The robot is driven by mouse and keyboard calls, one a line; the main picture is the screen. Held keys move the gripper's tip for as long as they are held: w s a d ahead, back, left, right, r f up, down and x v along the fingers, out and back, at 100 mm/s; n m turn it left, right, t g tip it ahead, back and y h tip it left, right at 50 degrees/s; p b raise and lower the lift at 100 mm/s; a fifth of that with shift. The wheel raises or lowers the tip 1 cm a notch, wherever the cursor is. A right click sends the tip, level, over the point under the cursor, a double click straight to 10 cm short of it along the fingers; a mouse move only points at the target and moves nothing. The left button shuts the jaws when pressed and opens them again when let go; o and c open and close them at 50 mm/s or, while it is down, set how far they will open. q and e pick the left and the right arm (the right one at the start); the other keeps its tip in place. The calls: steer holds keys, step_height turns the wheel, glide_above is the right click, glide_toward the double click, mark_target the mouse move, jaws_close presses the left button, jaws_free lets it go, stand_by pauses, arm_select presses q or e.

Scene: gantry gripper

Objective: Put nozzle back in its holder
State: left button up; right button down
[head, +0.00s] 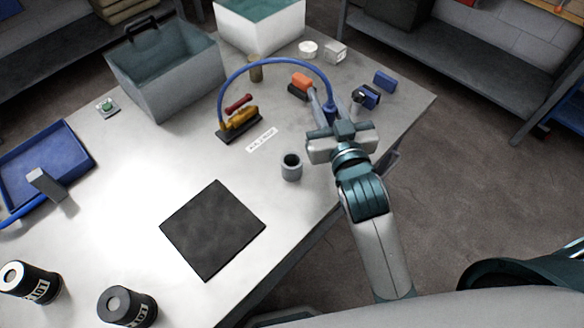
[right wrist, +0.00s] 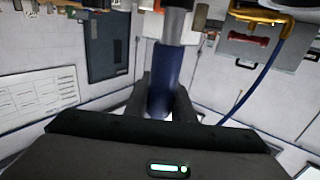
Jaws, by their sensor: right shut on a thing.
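My right gripper (head: 330,118) is over the right part of the table, shut on the nozzle. The nozzle has a blue body (right wrist: 163,80) between the two dark fingers in the right wrist view, with a grey part at its top. The holder appears to be the small grey cup (head: 291,168) with a dark round opening, standing upright. It is to the lower left of the gripper and apart from it; its opening looks empty. My left gripper is not in view.
A grey bin (head: 170,80) stands at the back; a black mat (head: 212,230) lies in front.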

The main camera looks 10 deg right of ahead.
steer(key=s+a+r+p, duration=0.2)
steer(key=a+r, duration=0.3)
steer(key=a, duration=0.3)
steer(key=shift+s+a+p, duration=0.15)
steer(key=shift+s+p, duration=0.1)
steer(key=shift+p, duration=0.05)
steer(key=shift+f, duration=0.15)
steer(key=shift+f, duration=2.4)
step_height(320, 180, down, 5)
steer(key=shift+r, duration=0.2)
steer(key=shift+f, duration=0.1)
